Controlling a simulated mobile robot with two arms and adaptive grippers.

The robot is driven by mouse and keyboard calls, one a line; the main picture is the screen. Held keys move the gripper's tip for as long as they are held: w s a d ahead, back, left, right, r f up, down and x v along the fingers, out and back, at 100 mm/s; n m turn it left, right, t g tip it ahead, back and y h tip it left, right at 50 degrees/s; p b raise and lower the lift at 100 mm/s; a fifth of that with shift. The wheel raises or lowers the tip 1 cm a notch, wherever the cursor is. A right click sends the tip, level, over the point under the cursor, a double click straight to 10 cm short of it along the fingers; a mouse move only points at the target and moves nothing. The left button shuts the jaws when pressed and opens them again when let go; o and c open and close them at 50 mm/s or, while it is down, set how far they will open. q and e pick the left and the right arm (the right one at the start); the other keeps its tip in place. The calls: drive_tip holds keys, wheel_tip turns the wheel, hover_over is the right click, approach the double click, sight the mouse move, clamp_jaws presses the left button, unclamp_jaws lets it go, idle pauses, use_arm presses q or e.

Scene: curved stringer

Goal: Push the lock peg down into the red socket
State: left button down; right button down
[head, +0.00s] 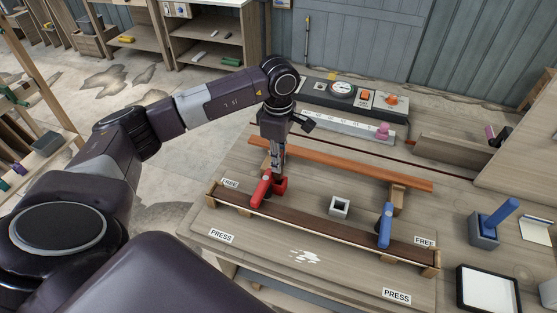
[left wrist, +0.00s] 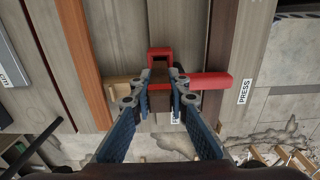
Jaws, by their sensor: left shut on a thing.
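The red socket (head: 281,183) stands on the bench beside the red lever (head: 261,190), at the left end of the long dark strip. My left gripper (head: 277,172) points down right at the red socket, with its fingers shut on a small brown piece, seemingly the lock peg (left wrist: 160,76). In the left wrist view the red socket (left wrist: 160,54) shows just beyond the fingertips, and the red lever (left wrist: 208,81) runs right. The fingers hide much of the peg, so I cannot tell how deep it sits. My right gripper is not in view.
A square open pale socket (head: 339,206) and a blue lever (head: 385,226) stand to the right. An orange-brown wooden strip (head: 345,167) lies behind. A gauge panel (head: 342,89) is at the back. A blue-handled block (head: 484,228) and a framed tray (head: 488,290) are at the right.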

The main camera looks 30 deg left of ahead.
use_arm(q)
drive_tip(key=shift+f+b, duration=0.2)
drive_tip(key=shift+b, duration=0.15)
idle(0.6)
drive_tip(key=shift+f+b, duration=2.2)
drive_tip(key=shift+f, duration=0.5)
drive_tip(key=c, duration=1.8)
unclamp_jaws()
drive_tip(key=shift+o, duration=0.2)
wheel_tip(320, 180, up, 12)
drive_tip(key=shift+r, duration=0.1)
